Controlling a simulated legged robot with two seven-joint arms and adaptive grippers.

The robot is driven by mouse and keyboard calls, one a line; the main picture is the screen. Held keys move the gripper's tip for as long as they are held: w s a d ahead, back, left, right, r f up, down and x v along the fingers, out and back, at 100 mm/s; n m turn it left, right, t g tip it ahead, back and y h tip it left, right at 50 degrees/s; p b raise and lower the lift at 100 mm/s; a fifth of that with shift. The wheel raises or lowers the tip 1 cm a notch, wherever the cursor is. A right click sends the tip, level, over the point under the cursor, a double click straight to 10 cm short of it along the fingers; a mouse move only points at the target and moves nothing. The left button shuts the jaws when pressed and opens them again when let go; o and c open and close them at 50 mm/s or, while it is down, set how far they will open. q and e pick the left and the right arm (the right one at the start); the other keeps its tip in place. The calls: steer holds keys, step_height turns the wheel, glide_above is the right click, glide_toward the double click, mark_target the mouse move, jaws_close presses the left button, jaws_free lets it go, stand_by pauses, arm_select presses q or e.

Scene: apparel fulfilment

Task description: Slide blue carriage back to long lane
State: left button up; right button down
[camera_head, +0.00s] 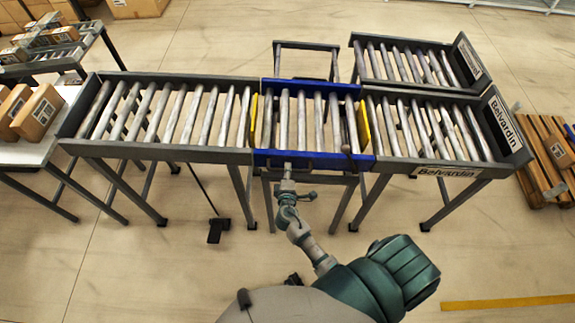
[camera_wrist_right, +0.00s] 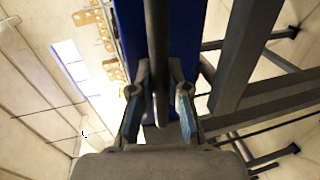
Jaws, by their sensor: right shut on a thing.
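The blue carriage (camera_head: 315,160) is a short roller section with blue front and back edges and yellow side plates. In the head view it stands between the long roller lane (camera_head: 165,154) on the left and the front short lane on the right, roughly in line with both. My right gripper (camera_head: 287,182) is at the carriage's front edge, left of its middle. In the right wrist view its fingers (camera_wrist_right: 158,105) are shut around a dark grey rod (camera_wrist_right: 157,50), with the blue edge (camera_wrist_right: 130,30) behind. My left gripper is out of view.
A front short lane (camera_head: 440,170) and a back short lane (camera_head: 350,55) stand at the right. An empty rail frame (camera_head: 305,44) extends behind the carriage. A table with boxes (camera_head: 38,112) is at the left, a pallet (camera_head: 535,165) at the right. Floor in front is mostly clear.

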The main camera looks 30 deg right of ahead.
steer(key=shift+s+f, duration=0.25)
steer(key=shift+f, duration=0.1)
steer(key=c, duration=1.3)
jaws_free()
steer(key=shift+c, duration=0.2)
steer(key=shift+o, duration=1)
steer(key=shift+r, duration=0.2)
steer(key=v, duration=1.2)
steer(key=shift+f, duration=0.1)
